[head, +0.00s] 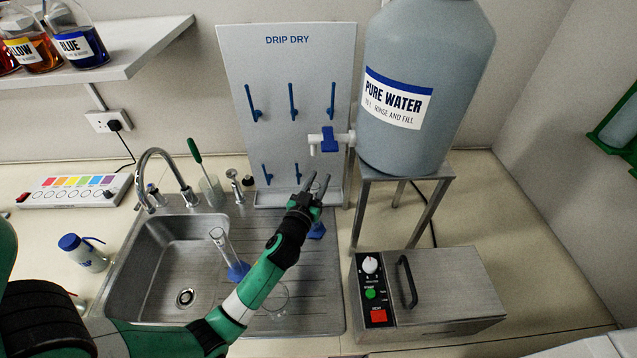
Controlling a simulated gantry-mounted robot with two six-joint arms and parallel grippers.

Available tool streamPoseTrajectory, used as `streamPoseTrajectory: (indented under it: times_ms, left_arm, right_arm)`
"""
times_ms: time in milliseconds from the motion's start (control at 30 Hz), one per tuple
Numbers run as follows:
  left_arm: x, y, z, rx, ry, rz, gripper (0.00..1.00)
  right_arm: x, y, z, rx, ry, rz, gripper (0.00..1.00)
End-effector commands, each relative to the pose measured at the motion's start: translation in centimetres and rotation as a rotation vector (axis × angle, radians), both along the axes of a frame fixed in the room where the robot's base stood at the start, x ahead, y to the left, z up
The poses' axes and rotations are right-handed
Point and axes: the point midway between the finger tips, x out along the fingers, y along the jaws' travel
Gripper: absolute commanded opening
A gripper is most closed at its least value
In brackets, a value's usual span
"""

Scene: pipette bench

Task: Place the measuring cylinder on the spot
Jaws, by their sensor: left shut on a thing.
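My left gripper (317,183) reaches over the sink's drainer, in front of the drip-dry board. It is shut on a clear thing that barely shows between its fingers. A blue base (317,231) shows just below the gripper, partly behind my arm; it looks like the foot of a measuring cylinder. I cannot tell whether it touches the drainer. Another clear measuring cylinder (223,247) with a blue foot stands on the drainer next to the basin. I cannot make out a marked spot. My right gripper is out of view.
The drip-dry board (290,60) with blue pegs stands behind the drainer (325,300). A pure water tank (425,70) with a blue tap stands on a metal stand at right. A heater box (450,290) is in front. A glass vessel (288,298) sits beside my forearm.

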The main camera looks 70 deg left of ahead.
Motion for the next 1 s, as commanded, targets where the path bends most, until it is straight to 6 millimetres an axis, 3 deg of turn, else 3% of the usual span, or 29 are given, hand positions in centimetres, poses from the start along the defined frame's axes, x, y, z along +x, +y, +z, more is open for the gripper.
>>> streamPoseTrajectory:
  times_ms: [233, 267, 400, 767, 1000]
  left_arm:
    - [0.0, 0.0, -0.4, 0.000, -0.001, 0.000, 0.00]
    - [0.0, 0.0, -0.3, -0.001, -0.001, 0.000, 0.40]
    - [0.0, 0.0, -0.2, -0.001, -0.001, 0.000, 0.66]
    - [0.0, 0.0, 0.3, 0.000, 0.000, 0.000, 0.67]
    - [-3.1, -3.3, -0.2, -0.001, 0.001, -0.003, 0.67]
  right_arm:
    - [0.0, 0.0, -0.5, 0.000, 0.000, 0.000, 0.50]
    - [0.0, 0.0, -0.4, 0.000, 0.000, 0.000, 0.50]
    - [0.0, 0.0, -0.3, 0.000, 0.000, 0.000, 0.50]
    - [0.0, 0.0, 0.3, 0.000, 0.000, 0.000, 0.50]
    - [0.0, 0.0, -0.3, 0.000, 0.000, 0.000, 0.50]
